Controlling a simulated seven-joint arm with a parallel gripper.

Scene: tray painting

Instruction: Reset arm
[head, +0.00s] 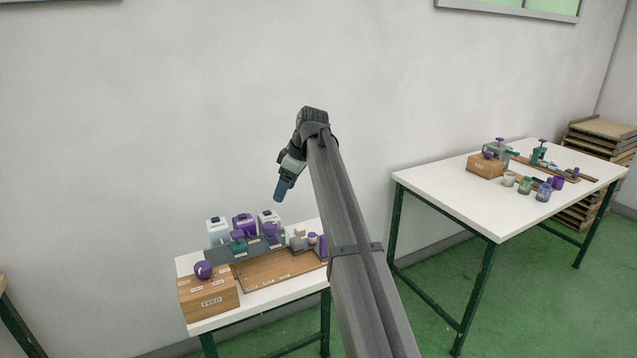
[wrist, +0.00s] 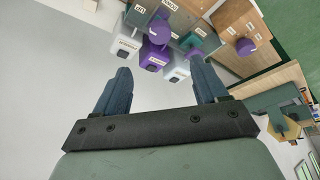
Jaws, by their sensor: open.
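My gripper (head: 281,190) hangs from the end of my raised arm, in front of the wall and above the back of the left table (head: 202,325). In the wrist view my gripper (wrist: 160,90) shows two blue fingers set wide apart with nothing between them. The gripper is open and empty, apart from everything on the table. My arm crosses the middle of the head view and hides the right part of the left table.
The left table holds a wooden box (head: 208,300) with a purple knob, a wooden tray (head: 275,272), and several white and purple containers. A second white table (head: 450,205) at the right holds jars and another wooden box (head: 485,168). Stacked boards (head: 598,130) stand behind it.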

